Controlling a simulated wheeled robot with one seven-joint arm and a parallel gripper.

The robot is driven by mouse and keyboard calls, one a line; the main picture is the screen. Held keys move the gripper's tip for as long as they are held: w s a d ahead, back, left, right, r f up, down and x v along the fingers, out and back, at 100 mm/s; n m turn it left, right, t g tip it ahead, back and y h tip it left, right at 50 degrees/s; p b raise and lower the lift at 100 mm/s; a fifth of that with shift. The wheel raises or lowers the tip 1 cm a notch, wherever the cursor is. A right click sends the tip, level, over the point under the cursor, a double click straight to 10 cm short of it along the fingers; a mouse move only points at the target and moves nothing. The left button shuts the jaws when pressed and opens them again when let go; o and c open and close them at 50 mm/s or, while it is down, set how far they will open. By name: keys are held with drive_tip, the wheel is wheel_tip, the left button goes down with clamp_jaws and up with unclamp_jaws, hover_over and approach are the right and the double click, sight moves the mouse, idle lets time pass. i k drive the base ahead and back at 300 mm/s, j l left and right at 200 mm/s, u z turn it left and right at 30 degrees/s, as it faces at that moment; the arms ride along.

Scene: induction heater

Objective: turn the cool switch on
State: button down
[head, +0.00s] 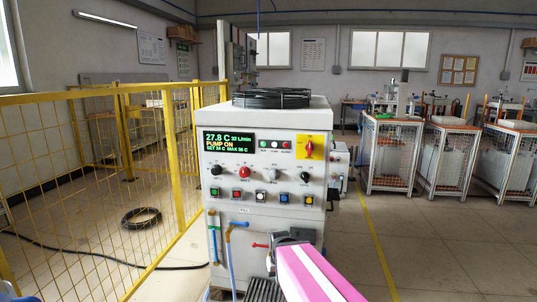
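The light grey heater cabinet (225,219) stands upright in the middle of the head view. Its display (229,143) is lit and reads 27.8 C, 32 L/min and PUMP ON. Below it is a row of knobs: a black left knob (215,170), a red knob (244,172), a grey knob (273,174) and a black right knob (304,175). I cannot read which control is the cool switch, nor its setting. My gripper (290,238) seems to be the dark part beyond my pink arm, low and right, below the controls. Its fingers cannot be made out.
Several coloured buttons (260,197) sit below the knobs. A red-and-yellow switch (309,148) is at upper right. A yellow fence (160,185) stands left; the floor (440,250) at right is clear.

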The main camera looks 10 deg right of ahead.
sight(304, 176)
drive_tip(key=i+l+u, duration=0.1)
drive_tip(key=l, duration=0.65)
drive_tip(key=i+l+u, duration=0.15)
drive_tip(key=l, duration=0.65)
drive_tip(key=i+l, duration=0.15)
drive_tip(key=l, duration=0.25)
drive_tip(key=u, duration=0.05)
